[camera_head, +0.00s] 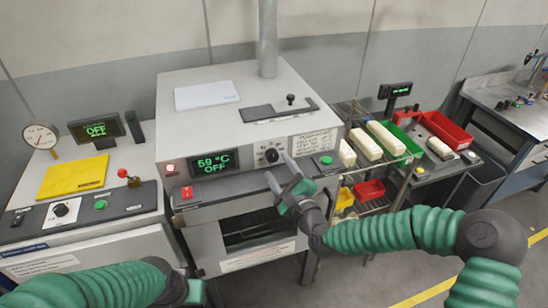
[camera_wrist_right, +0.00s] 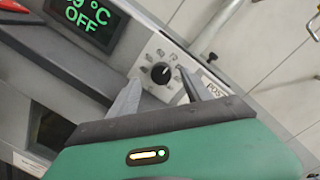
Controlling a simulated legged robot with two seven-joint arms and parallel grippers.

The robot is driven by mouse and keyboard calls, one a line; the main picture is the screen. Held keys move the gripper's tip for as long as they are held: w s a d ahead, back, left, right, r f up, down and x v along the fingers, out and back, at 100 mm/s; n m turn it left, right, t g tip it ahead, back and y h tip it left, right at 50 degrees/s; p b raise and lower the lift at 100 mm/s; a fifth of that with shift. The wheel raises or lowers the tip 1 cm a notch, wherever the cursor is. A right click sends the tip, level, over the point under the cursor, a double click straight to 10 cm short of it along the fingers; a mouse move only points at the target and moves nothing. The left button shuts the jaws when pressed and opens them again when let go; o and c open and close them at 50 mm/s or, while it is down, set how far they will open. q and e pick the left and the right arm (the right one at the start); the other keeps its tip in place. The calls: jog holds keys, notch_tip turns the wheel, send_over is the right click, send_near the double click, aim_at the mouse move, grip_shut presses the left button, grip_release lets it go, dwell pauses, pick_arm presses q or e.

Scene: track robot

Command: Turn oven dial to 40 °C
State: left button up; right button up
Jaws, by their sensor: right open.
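The oven (camera_head: 238,130) is a grey box in the middle of the head view. Its display (camera_head: 213,162) reads 59 °C and OFF in green. The black oven dial (camera_head: 271,155) sits on a white plate right of the display. My right gripper (camera_head: 280,170) is open just in front of and below the dial. In the right wrist view the dial (camera_wrist_right: 160,72) appears between the two fingertips (camera_wrist_right: 158,82), with no clear contact. My left arm (camera_head: 110,287) enters at the lower left, and its gripper's fingers are not visible.
A left machine (camera_head: 85,215) has its own dial, green button and yellow plate. A green button (camera_head: 326,160) is right of the oven dial, and a red switch (camera_head: 187,192) is below the display. A wire rack (camera_head: 375,165) with bins stands at the right.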

aim_at(274, 158)
jog(key=x, duration=0.4)
jog(key=shift+w+d+f+p, duration=0.25)
jog(key=shift+w+p, duration=0.1)
jog(key=shift+w, duration=0.15)
jog(key=shift+s, duration=0.15)
jog(key=shift+s+r, duration=0.1)
jog(key=shift+r, duration=0.05)
jog(key=shift+c, duration=0.8)
jog(key=shift+a, duration=0.1)
grip_shut()
